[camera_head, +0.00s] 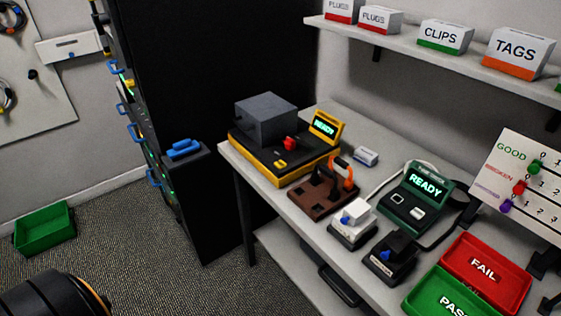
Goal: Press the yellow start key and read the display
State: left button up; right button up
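A yellow-and-black machine (268,165) sits at the left end of the workbench, with a grey block (265,120) on it and a red knob (289,144) at its front. Its small tilted display (324,127) reads READY. A green tester (414,210) stands farther right on the bench; its display (425,185) also reads READY. Two small keys, one dark and one pale, are on the tester's dark face; their exact colours are hard to tell, and I cannot make out a clearly yellow key. Neither of my grippers is in view.
A brown block with an orange hook (318,201), a white-topped fixture (351,226) and a black fixture (387,262) line the bench front. A red FAIL tray (512,294) and a green PASS tray (421,298) lie at right. A shelf (400,38) overhangs the bench; a black rack (215,60) stands left.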

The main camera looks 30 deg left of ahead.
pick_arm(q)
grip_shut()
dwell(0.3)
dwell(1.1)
